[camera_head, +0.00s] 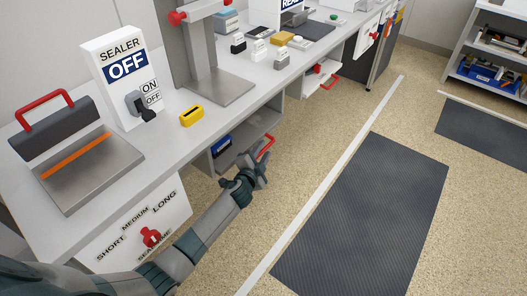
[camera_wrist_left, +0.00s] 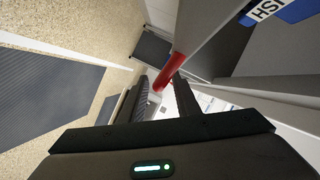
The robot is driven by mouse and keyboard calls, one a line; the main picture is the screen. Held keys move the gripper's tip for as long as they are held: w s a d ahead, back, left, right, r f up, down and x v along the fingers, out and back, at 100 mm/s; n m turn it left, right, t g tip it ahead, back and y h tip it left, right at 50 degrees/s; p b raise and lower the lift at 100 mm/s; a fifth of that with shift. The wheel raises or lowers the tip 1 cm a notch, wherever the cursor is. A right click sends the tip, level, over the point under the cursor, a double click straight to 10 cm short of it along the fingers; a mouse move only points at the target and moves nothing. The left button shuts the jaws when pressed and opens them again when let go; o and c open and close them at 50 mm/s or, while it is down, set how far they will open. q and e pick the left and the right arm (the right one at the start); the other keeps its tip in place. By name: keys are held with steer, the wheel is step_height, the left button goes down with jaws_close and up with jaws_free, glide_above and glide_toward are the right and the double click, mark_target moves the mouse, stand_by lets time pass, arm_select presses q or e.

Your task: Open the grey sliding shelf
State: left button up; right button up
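The grey sliding shelf (camera_head: 248,150) sits under the bench, with a red handle (camera_head: 266,146) on its front. A blue box (camera_head: 221,146) is on or in it. My left gripper (camera_head: 258,174) is at the handle, just below it in the head view. In the left wrist view the red handle (camera_wrist_left: 170,70) reaches in at the fingertips of the open left gripper (camera_wrist_left: 158,96). A gap shows between the fingers; I cannot tell whether they touch the handle. The shelf's grey side (camera_wrist_left: 225,35) shows there too. My right gripper is not in view.
The bench holds a sealer (camera_head: 85,160), an OFF sign box (camera_head: 122,75), a yellow block (camera_head: 191,116) and a grey stand (camera_head: 218,86). A second red handle (camera_head: 331,83) is farther along. The floor beside the dark mat (camera_head: 370,210) is clear.

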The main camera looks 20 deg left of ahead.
arm_select(q)
steer(key=shift+w, duration=0.4)
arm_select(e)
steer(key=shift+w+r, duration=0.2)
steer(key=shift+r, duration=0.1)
arm_select(q)
jaws_close()
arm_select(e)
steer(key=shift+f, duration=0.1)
arm_select(q)
steer(key=shift+d+f, duration=0.1)
steer(key=shift+d, duration=0.05)
